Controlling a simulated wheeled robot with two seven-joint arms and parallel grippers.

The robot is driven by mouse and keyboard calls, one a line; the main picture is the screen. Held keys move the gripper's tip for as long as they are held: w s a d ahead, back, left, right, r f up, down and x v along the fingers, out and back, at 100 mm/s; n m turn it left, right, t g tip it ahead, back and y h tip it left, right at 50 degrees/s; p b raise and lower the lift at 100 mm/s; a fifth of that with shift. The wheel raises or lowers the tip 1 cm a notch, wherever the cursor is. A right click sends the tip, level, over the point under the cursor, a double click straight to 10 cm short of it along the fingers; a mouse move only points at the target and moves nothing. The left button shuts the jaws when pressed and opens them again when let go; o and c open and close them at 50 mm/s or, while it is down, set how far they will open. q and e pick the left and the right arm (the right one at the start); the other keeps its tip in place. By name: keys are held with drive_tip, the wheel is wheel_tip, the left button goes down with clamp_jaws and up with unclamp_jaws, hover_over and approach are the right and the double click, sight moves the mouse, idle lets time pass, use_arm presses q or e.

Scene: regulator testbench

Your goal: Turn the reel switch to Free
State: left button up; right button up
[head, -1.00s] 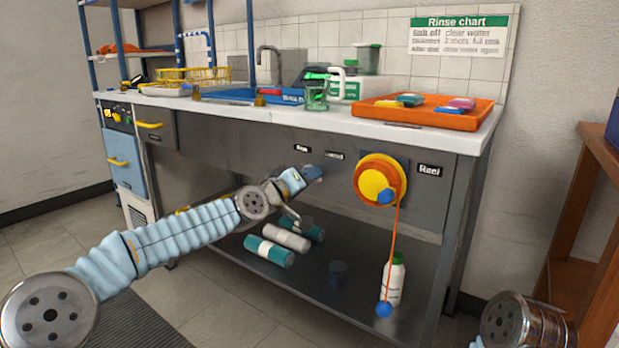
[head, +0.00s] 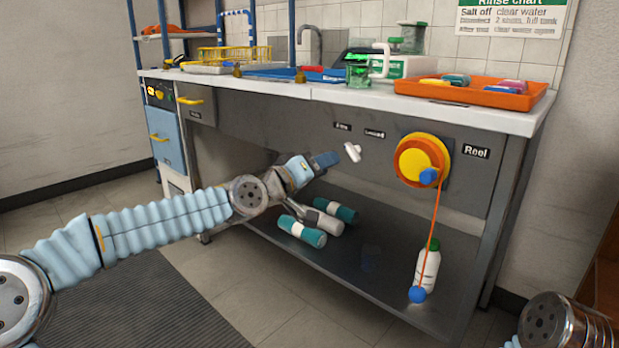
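The white reel switch (head: 352,152) is on the grey bench front, below two small dark labels. It appears slanted, its upper end toward the left label (head: 342,126). The label lettering is too small to read surely; the right label (head: 374,134) looks longer. My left gripper (head: 328,160), with dark blue fingertips, is just left of the switch and appears apart from it. I cannot tell its finger opening from this angle. The orange and yellow reel (head: 412,165) is right of the switch, beside the Reel label (head: 476,152). My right gripper is out of view.
An orange line hangs from the reel to a blue ball (head: 417,295) before a white bottle (head: 429,262). Teal and white cylinders (head: 302,231) lie on the lower shelf (head: 370,285). An orange tray (head: 520,102) sits on the counter. A wooden stand (head: 605,270) is at right.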

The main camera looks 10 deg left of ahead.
use_arm(q)
drive_tip(key=shift+b+v, duration=0.3)
drive_tip(key=shift+v, duration=2.05)
drive_tip(key=s+d+f+g+y, duration=0.1)
drive_tip(key=s+f+g, duration=0.15)
drive_tip(key=f, duration=1.55)
drive_tip(key=s+d+f+g+y, duration=0.15)
drive_tip(key=f+g, duration=0.25)
drive_tip(key=f, duration=1.4)
drive_tip(key=s+a+f+g+y, duration=0.2)
drive_tip(key=s+a+f+g, duration=0.1)
drive_tip(key=s+f, duration=0.9)
drive_tip(key=s+a+f+g+y, duration=0.2)
drive_tip(key=s+a+f+g, duration=0.15)
drive_tip(key=s+f, duration=0.85)
wheel_tip(320, 180, up, 16)
drive_tip(key=s+p, duration=0.2)
drive_tip(key=p, duration=1.5)
drive_tip(key=shift+r+g, duration=0.2)
drive_tip(key=shift+g, duration=0.2)
